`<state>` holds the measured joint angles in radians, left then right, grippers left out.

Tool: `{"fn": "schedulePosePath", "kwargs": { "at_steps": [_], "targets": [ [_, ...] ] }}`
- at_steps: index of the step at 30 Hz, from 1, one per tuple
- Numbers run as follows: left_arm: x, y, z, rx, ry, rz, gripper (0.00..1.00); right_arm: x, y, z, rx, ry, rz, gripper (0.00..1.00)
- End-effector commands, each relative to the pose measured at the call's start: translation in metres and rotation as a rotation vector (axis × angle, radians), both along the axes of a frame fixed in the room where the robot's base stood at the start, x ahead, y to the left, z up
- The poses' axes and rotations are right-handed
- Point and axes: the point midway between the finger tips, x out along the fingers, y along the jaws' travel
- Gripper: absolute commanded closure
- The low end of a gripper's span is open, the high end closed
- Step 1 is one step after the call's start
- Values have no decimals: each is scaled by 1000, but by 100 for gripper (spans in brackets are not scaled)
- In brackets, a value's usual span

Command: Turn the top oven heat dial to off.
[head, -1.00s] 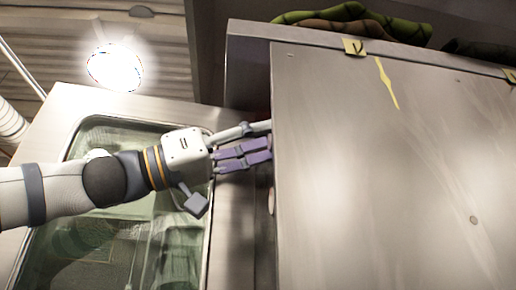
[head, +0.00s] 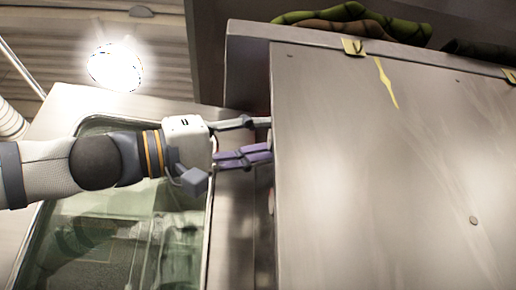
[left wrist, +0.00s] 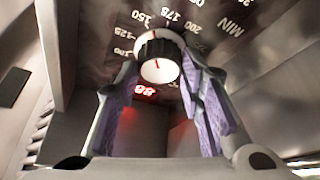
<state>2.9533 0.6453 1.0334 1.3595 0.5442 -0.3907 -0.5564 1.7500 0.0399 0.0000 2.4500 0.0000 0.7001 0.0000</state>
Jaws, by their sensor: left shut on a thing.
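The oven heat dial (left wrist: 160,62) is a black, ridged knob with a white face and a red mark. My right gripper is out of view.
A red lit display (left wrist: 145,92) shows just below the dial. Under the left arm is a glass-topped steel unit (head: 232,235) close to the oven. Green and brown rolled objects (head: 350,18) lie behind the oven top. A bright lamp (head: 116,66) shows at upper left.

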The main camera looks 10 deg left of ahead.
Motion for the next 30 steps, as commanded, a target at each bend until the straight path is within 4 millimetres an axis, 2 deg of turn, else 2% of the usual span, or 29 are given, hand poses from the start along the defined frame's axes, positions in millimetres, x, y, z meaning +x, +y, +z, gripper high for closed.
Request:
{"fn": "schedulePosePath", "kwargs": {
  "at_steps": [12, 28, 29, 30],
  "targets": [
    [-1, -1, 0, -53, 171, -1, 93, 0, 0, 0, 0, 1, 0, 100],
    [-1, -1, 0, -60, 197, -3, 93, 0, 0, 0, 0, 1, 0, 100],
    [-1, -1, 0, -60, 197, -3, 61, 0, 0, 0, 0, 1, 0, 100],
    [-1, -1, 0, -60, 197, -3, 52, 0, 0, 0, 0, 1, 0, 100]
  ]
}}
